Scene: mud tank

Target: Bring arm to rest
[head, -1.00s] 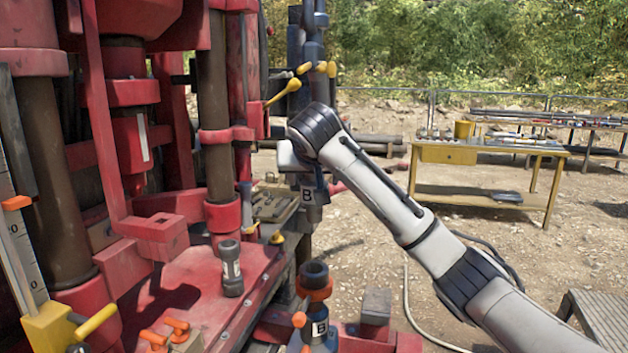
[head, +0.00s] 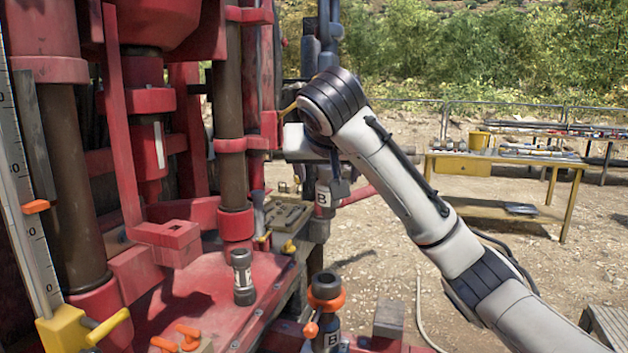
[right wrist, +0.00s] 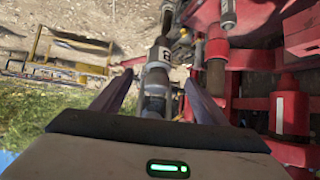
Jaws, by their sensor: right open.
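My right arm (head: 400,185) comes in from the lower right in the head view, white with dark joints. It bends at a dark joint in front of the red machine's right side. The hand is mostly hidden behind that joint, and its fingers cannot be made out there. In the right wrist view my right gripper (right wrist: 158,80) has its two dark fingers spread apart. A grey upright fitting with a white B label (right wrist: 160,53) shows between them. I cannot tell how far it lies beyond the fingertips. My left gripper is not in view.
The red machine (head: 165,235) fills the left. A grey cylinder (head: 243,277) stands on its red deck. A grey post with an orange collar (head: 325,292) stands at the deck's right. A yellow table (head: 500,207) stands back right, with open gravel before it.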

